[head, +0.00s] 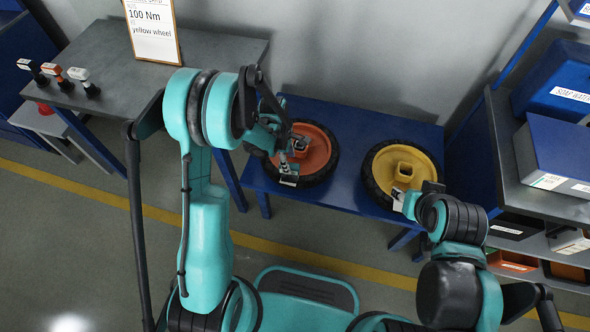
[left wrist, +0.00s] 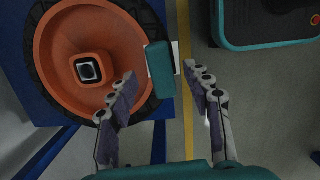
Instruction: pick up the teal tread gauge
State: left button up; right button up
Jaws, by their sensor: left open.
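The teal tread gauge (left wrist: 160,70) is a small teal block with a pale piece on its right side. In the left wrist view it lies at the right edge of the orange wheel (left wrist: 70,62), over the black tyre. My left gripper (left wrist: 160,80) is open, its fingertips on either side of the gauge's lower part, with gaps visible; contact is not seen. In the head view my left gripper (head: 291,158) is over the near side of the orange wheel (head: 315,150), and the gauge is mostly hidden. My right gripper (head: 408,200) is beside the yellow wheel (head: 418,162); its fingers are unclear.
Both wheels lie on a blue table (head: 345,192). A grey bench (head: 115,65) at the left holds several small tools and a sign (head: 153,30). Shelves with blue bins (head: 555,155) stand at the right. A yellow floor line (head: 330,262) runs in front.

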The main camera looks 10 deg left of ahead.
pick_arm(q)
notch_tip(320, 180, down, 2)
jog(key=shift+d+f+b, duration=0.1)
jog(key=shift+f+b, duration=0.05)
jog(key=shift+b, duration=0.3)
jog(key=f+b, duration=0.1)
jog(key=f, duration=0.2)
jog(key=f+b, duration=0.1)
jog(key=shift+d+f+b, duration=0.2)
jog(key=shift+d+b, duration=0.05)
jog(key=shift+b, duration=0.1)
jog(key=shift+f, duration=0.4)
jog(key=shift+r, duration=0.15)
jog(key=shift+c, duration=0.9)
grip_shut()
